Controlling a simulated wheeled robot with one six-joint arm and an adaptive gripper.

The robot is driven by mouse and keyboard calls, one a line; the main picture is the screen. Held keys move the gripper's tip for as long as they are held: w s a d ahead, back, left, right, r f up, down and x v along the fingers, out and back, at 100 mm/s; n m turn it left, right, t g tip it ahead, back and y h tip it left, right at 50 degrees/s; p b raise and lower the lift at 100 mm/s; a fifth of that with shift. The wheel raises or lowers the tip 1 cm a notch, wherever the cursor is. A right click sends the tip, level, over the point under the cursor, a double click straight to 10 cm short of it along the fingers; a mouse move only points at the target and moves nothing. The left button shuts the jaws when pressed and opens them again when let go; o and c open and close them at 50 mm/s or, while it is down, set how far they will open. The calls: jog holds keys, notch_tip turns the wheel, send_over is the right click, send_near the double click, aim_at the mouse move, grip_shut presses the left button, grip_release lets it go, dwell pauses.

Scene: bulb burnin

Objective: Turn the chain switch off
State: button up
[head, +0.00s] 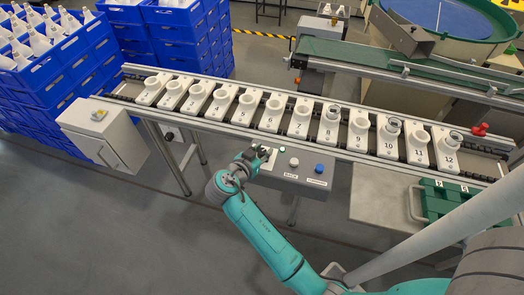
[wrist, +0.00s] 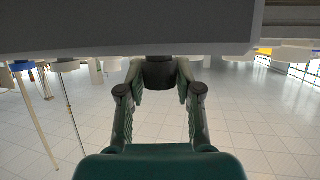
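The control box (head: 303,173) hangs under the front rail of the conveyor, with a white button (head: 293,162), a blue button (head: 319,168) and a green one (head: 272,154) on it. My gripper (head: 258,152) is at the left end of this box and hides that part of it. In the wrist view a dark round knob (wrist: 160,73) stands out below the grey box (wrist: 130,28). It sits between my fingertips, one on each side. Whether the fingers touch it cannot be told. I take it for the chain switch; its turned position is not readable.
Numbered white bulb holders (head: 247,105) line the conveyor above the box; several at the right carry bulbs. A green crate (head: 440,200) is at the right. Open floor lies in front.

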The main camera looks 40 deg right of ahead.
grip_shut()
jog(key=n+t+y, duration=0.1)
jog(key=n+t, duration=0.1)
jog(key=n+t+y, duration=0.2)
jog(key=n+t, duration=0.1)
jog(key=shift+s+d, duration=0.1)
jog(key=shift+s, duration=0.05)
jog(key=n+t+y, duration=0.3)
jog(key=n+y, duration=0.1)
jog(key=shift+y, duration=0.3)
jog(key=shift+n+t+y, duration=0.4)
jog(key=shift+n+y, duration=0.8)
jog(key=shift+n, duration=0.1)
jog(key=shift+n+y, duration=0.5)
